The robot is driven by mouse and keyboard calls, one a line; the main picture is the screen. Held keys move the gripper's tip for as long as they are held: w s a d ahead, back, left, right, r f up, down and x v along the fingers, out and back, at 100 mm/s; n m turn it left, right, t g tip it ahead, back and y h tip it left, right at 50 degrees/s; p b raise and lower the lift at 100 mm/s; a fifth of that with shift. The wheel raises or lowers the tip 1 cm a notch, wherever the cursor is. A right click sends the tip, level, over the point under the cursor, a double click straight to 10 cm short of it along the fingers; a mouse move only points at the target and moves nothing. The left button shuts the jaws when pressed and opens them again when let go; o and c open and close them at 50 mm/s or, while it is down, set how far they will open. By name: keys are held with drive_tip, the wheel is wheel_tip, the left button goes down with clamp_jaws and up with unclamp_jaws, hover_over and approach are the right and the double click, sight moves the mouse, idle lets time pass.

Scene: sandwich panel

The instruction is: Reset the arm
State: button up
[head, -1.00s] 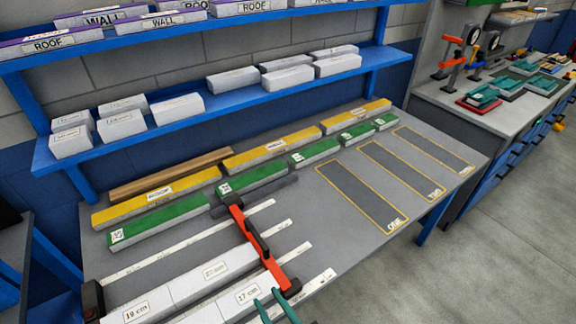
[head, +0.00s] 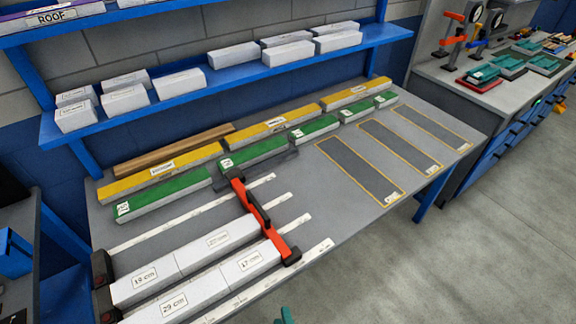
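Only a small teal tip of my gripper (head: 286,315) shows at the bottom edge of the head view, in front of the table. The rest of my gripper and arm is out of frame, so whether it is open or shut cannot be seen. Nothing is visible in the part that shows. The tip lies apart from the white blocks and the red clamp bar in the picture.
The grey table (head: 330,255) holds white labelled blocks (head: 205,250) by a red clamp bar (head: 262,222), green blocks (head: 165,194), yellow blocks (head: 165,170) and outlined slots (head: 360,182). Blue shelves (head: 225,85) stand behind. Floor (head: 480,260) is clear at right.

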drive_tip(key=s+r+n+t+h, duration=0.1)
drive_tip(key=s+r+n, duration=0.3)
drive_tip(key=n, duration=0.6)
drive_tip(key=s+d+r+n+t+h, duration=0.1)
drive_tip(key=s+r+n, duration=0.4)
drive_tip(key=s+n, duration=0.4)
drive_tip(key=shift+d+n+h, duration=0.15)
drive_tip(key=shift+n+h, duration=0.25)
drive_tip(key=shift+n, duration=0.8)
